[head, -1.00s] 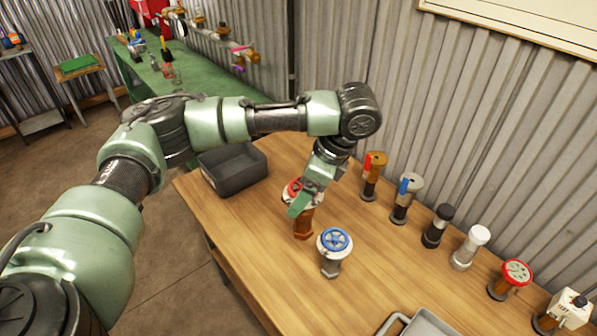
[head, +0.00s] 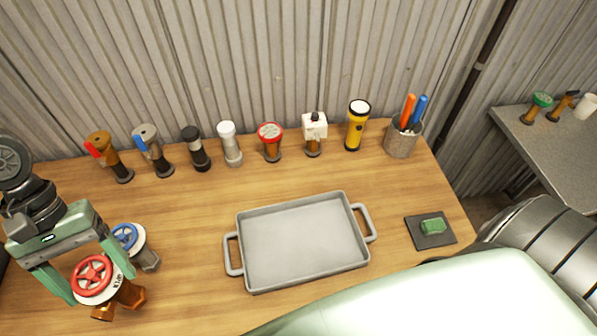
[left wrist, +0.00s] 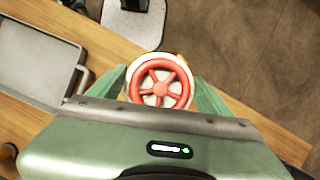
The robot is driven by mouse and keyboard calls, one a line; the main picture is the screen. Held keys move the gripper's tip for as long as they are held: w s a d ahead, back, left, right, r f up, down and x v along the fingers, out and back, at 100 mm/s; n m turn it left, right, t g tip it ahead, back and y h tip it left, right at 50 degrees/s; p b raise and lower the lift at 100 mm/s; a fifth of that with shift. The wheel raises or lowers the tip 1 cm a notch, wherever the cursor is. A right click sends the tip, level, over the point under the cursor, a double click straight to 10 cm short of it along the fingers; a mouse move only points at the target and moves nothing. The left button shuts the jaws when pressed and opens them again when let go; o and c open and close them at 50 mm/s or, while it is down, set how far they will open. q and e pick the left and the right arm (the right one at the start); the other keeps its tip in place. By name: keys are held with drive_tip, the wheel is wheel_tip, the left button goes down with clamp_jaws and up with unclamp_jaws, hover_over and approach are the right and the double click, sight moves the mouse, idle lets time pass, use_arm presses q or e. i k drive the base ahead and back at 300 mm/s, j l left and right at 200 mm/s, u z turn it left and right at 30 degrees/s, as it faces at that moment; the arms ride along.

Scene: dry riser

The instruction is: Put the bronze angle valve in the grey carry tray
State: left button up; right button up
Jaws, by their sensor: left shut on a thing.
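The bronze angle valve, with a red handwheel (head: 93,277) and white collar, is at the lower left of the head view. My left gripper (head: 86,270) is shut on it, one finger on each side below the wheel. The left wrist view shows the red wheel (left wrist: 160,83) between the fingers. The valve's bronze body looks tilted in the head view; I cannot tell how far it is above the table. The grey carry tray (head: 304,242) is empty on the table, to the right of the valve. My right gripper is out of view.
A blue-wheeled valve (head: 128,240) stands close behind the held valve. Several fittings, a yellow flashlight (head: 356,125) and a pen cup (head: 402,138) line the back. A green block on a dark pad (head: 430,232) lies right of the tray. Table between valve and tray is clear.

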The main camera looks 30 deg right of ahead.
sight(275, 248)
drive_tip(key=k+z, duration=0.1)
drive_tip(key=z, duration=0.3)
drive_tip(key=k+j+z, duration=0.1)
drive_tip(key=z, duration=0.3)
drive_tip(key=k+z, duration=0.15)
drive_tip(key=z, duration=0.2)
drive_tip(key=k+l, duration=0.1)
drive_tip(key=k, duration=0.2)
drive_tip(key=k+l, duration=0.15)
drive_tip(key=k, duration=0.2)
